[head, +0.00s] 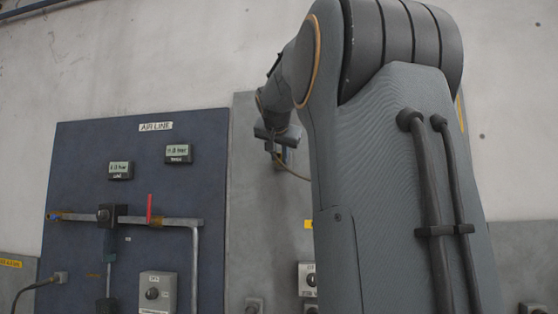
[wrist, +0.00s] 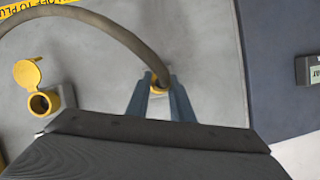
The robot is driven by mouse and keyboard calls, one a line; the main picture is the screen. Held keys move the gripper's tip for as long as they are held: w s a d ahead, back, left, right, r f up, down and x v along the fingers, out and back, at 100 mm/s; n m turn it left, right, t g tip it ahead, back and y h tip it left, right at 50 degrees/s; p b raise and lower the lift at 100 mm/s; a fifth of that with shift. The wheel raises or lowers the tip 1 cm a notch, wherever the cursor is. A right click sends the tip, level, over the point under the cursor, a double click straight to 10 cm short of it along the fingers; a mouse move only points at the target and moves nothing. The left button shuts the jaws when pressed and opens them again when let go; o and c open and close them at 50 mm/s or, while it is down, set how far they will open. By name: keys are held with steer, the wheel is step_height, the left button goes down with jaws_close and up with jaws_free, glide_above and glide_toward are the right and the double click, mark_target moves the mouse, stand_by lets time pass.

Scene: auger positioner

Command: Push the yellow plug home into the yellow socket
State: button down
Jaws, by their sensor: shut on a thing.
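My gripper (wrist: 158,80) is shut on the yellow plug (wrist: 158,88), which shows between the two blue-grey fingers in the wrist view. A thick grey-brown cable (wrist: 110,20) runs from the plug and arcs up to the left. The yellow socket (wrist: 40,103) is on the grey panel at the left of the wrist view, apart from the plug. Its round yellow lid (wrist: 27,72) stands open. In the head view my gripper (head: 278,146) is small and partly hidden in front of the grey panel; I cannot make out the plug or socket there.
A blue panel marked AIR LINE (head: 85,180) with pipes, small displays and a red lever (head: 149,208) stands left. A grey box with a knob (head: 157,292) is below. My arm hides much of the grey panel (head: 255,235). Bare panel lies between plug and socket.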

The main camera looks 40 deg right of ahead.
steer(key=shift+s+a, duration=0.2)
steer(key=shift+a, duration=0.05)
steer(key=shift+s+a+b, duration=0.3)
steer(key=shift+a+b, duration=0.05)
steer(key=shift+b, duration=0.1)
steer(key=shift+s+a, duration=0.15)
steer(key=shift+s+a+b, duration=0.25)
steer(key=shift+b, duration=0.1)
steer(key=shift+s+a+b, duration=0.7)
steer(key=shift+s+a, duration=0.05)
steer(key=shift+a, duration=0.15)
steer(key=s+d+p, duration=0.2)
steer(key=s+d, duration=0.3)
steer(key=s, duration=0.4)
steer(key=s+d+p, duration=0.2)
steer(key=s+d, duration=0.4)
steer(key=s, duration=0.4)
steer(key=shift+s+p, duration=0.25)
steer(key=shift+p, duration=0.15)
steer(key=shift+r, duration=0.1)
